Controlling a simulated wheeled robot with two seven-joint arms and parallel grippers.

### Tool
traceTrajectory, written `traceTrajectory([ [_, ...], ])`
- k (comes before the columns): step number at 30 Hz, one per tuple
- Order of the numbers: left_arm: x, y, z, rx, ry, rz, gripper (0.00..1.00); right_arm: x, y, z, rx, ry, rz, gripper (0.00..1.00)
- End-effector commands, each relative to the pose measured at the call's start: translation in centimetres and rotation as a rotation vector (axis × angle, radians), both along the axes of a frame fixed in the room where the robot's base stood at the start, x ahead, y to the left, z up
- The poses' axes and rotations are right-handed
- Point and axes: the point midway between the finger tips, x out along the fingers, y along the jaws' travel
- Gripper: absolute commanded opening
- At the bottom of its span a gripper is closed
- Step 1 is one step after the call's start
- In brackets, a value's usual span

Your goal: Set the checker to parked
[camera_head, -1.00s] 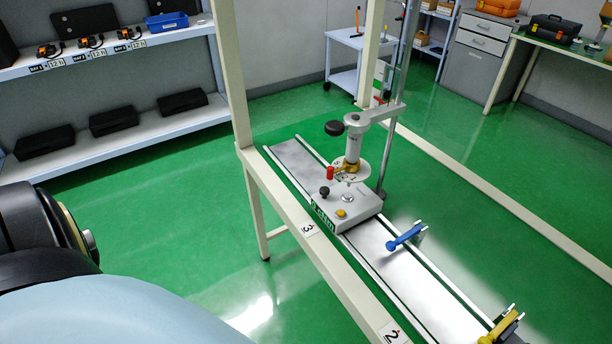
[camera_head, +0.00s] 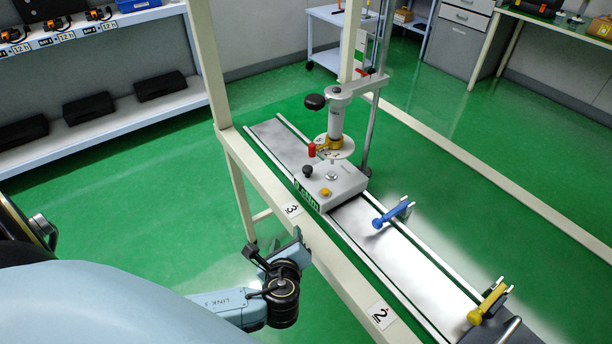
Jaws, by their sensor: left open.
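The checker (camera_head: 332,187) is a light grey box with a green display on its front side. It sits on the rail bench (camera_head: 385,250) near the label 3. A round dial plate (camera_head: 342,148) with a yellow pointer and a red knob (camera_head: 311,150) is above it, under a vertical spindle with a black knob (camera_head: 315,102). A black knob (camera_head: 307,171) and a yellow button (camera_head: 325,192) are on the box top. My left gripper (camera_head: 278,250) is open and empty, left of and below the checker, apart from it. My right gripper is not in view.
A blue lever (camera_head: 392,214) and a yellow clamp (camera_head: 488,303) stand along the rail to the right. Shelves with black cases (camera_head: 88,110) stand at left.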

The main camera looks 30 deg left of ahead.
Motion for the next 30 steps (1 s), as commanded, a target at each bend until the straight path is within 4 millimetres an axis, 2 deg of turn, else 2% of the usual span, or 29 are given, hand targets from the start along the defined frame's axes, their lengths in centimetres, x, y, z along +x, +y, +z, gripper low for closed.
traceTrajectory([
  [3,2.0,0.2,2.8,0.305,-0.033,-0.146,0.48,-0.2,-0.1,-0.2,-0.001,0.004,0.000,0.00],
  [6,3.1,0.1,4.5,0.527,-0.054,-0.238,0.48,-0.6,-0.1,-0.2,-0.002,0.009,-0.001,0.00],
  [10,3.9,-0.1,5.8,0.698,-0.070,-0.297,0.48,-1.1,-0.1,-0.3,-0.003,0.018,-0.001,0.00],
  [17,6.2,0.7,6.1,0.740,-0.075,-0.308,0.48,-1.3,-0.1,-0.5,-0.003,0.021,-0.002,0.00],
  [24,10.9,2.7,6.0,0.738,-0.075,-0.306,0.48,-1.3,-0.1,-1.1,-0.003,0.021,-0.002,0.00],
  [30,14.3,4.1,6.0,0.735,-0.074,-0.306,0.48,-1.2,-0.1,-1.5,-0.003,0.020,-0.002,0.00],
])
